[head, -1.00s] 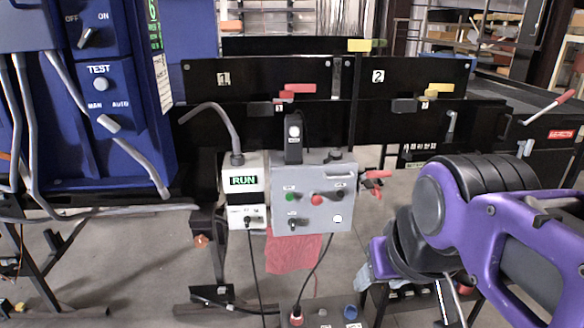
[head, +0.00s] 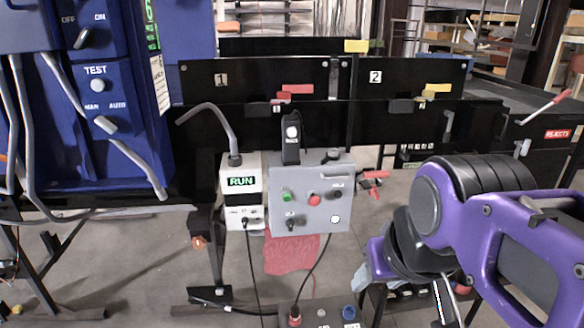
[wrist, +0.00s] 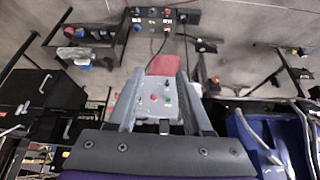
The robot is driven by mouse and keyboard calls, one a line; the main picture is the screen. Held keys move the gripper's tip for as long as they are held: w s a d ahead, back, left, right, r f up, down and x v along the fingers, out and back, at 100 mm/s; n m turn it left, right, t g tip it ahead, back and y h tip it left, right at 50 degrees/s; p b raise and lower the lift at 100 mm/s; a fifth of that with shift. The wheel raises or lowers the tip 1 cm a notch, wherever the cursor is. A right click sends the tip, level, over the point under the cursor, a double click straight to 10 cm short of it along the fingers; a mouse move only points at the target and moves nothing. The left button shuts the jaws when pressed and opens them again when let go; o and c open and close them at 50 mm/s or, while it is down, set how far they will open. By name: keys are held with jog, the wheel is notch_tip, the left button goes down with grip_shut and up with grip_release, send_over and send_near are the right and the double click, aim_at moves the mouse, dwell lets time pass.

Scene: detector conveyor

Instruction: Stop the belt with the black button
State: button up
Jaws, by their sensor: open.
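A grey control box (head: 311,205) stands at the middle of the head view, with a green button (head: 286,195), a red button (head: 314,199) and a small black control (head: 337,192) on its face. A black knob (head: 291,223) sits lower left. The labels are too small to read. The box (wrist: 150,105) also shows in the wrist view, with the red button (wrist: 153,97) and green button (wrist: 167,101). My gripper (wrist: 158,82) is open; its fingers frame the box in that view, and no contact is visible. In the head view my fingertips cannot be made out.
A white box (head: 241,182) reading RUN adjoins the grey box on the left. A blue panel (head: 85,100) stands far left. Black conveyor rails (head: 270,80) run behind. A red cloth (head: 290,255) hangs below, and a low button box (head: 320,314) stands near the floor.

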grip_shut()
dwell(1.7)
